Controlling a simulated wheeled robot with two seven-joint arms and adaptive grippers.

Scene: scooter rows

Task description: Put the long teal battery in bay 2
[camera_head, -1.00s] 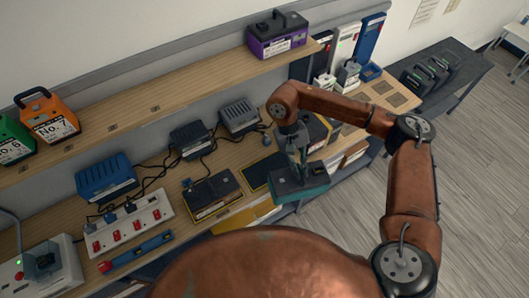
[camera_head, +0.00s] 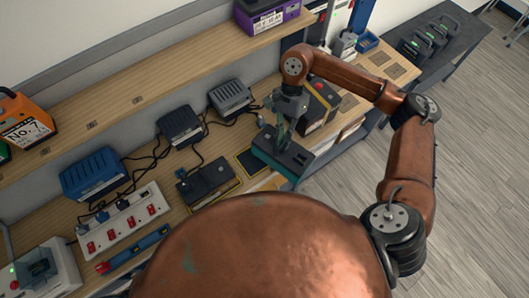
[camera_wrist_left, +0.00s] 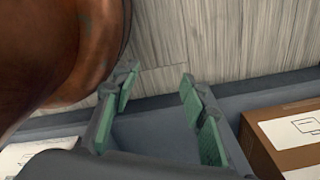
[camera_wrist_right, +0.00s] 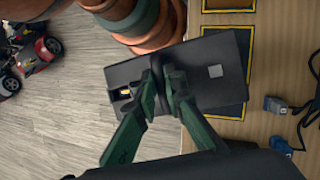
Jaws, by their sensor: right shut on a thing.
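The long teal battery (camera_head: 291,158) has a dark top and a teal lower side. My right gripper (camera_head: 281,133) is shut on its handle from above. In the right wrist view the dark battery top (camera_wrist_right: 210,70) partly covers a yellow-outlined pad (camera_wrist_right: 236,112). That pad (camera_head: 246,163) shows beside the battery's left side in the head view. Whether the battery touches the bench is unclear. I cannot read a number on any bay. My left gripper (camera_wrist_left: 160,98) is open and empty in the left wrist view, above the floor and a grey edge.
A dark battery with a yellow base (camera_head: 208,184) stands left of the pad. One with a red button (camera_head: 317,103) stands behind, to the right.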

